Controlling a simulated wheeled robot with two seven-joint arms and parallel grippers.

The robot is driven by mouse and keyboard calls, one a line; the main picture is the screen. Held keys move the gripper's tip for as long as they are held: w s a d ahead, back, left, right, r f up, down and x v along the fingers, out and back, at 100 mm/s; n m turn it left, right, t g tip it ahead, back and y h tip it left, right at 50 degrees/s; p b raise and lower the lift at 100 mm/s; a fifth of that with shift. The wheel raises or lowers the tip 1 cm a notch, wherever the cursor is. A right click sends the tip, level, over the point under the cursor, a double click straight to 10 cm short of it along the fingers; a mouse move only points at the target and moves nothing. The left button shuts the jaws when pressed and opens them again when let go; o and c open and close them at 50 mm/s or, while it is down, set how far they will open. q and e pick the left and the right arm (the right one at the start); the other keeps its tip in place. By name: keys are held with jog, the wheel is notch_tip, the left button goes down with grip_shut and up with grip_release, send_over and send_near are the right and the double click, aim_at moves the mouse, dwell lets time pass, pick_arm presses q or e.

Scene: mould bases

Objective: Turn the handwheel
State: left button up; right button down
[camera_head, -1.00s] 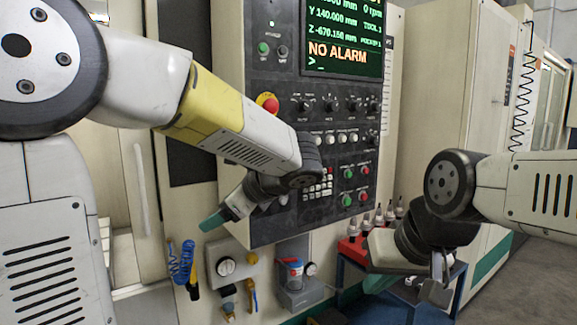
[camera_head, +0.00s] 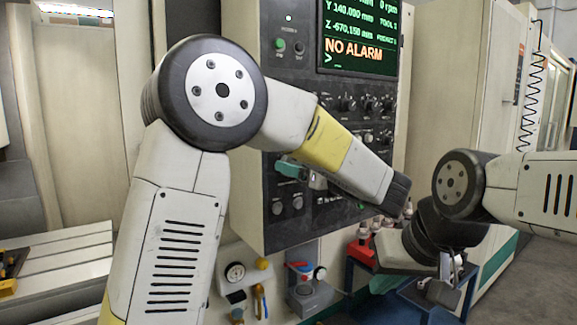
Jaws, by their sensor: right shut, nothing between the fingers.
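I cannot make out a clear handwheel. A round white dial (camera_head: 235,272) sits on a small plate below the control panel; it may be the handwheel, but I cannot be sure. My left arm crosses in front of the panel. Only the teal tip of my left gripper (camera_head: 291,169) shows past the forearm, in front of the panel's buttons; its jaws are mostly hidden.
The control panel (camera_head: 262,195) with its lit screen (camera_head: 358,35) stands in the middle. A blue cart (camera_head: 408,296) with a red holder (camera_head: 361,254) stands below right. A grey bracket with a red-capped container (camera_head: 303,270) is beside the dial. Grey floor is clear at right.

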pick_arm(q)
jog(key=shift+w+a, duration=0.3)
jog(key=shift+w, duration=0.1)
jog(key=c, duration=1.4)
jog(key=shift+o, duration=0.2)
jog(key=shift+n, duration=0.3)
